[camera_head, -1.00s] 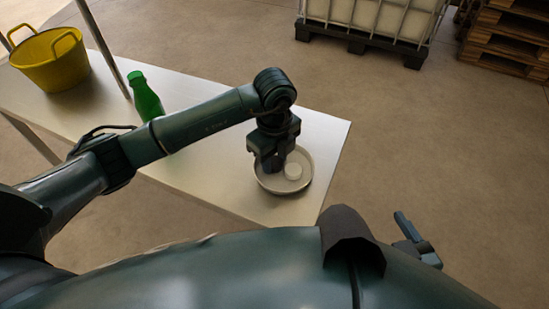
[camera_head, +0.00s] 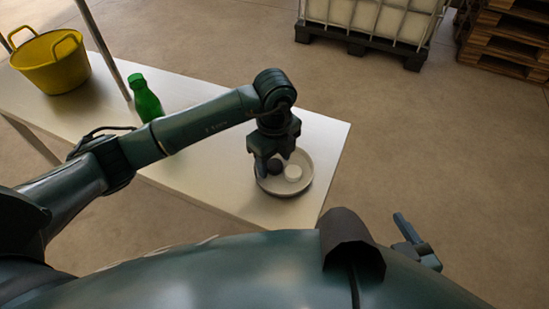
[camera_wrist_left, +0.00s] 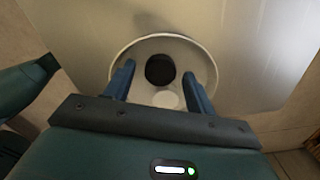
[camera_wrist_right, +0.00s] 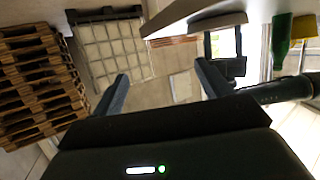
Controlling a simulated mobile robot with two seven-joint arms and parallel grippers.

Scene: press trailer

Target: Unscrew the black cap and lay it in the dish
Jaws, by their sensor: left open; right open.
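The black cap (camera_head: 275,167) lies in the round pale dish (camera_head: 307,183), next to a white disc-shaped cap (camera_head: 293,173). In the left wrist view the black cap (camera_wrist_left: 160,69) sits between and beyond the fingertips of my left gripper (camera_wrist_left: 158,73), with the white cap (camera_wrist_left: 166,100) below it in the dish (camera_wrist_left: 213,72). My left gripper (camera_head: 272,166) is open just over the dish, and nothing is held. The green bottle (camera_head: 147,102) stands upright on the table; no black cap shows on its top. My right gripper (camera_wrist_right: 161,74) is open and empty, off the table.
The pale table (camera_head: 215,190) holds a yellow tub (camera_head: 50,65) at the far left, near a metal post (camera_head: 103,48). My left arm crosses above the table in front of the bottle. A caged white tank (camera_head: 370,18) and wooden pallets (camera_head: 508,38) stand on the floor behind.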

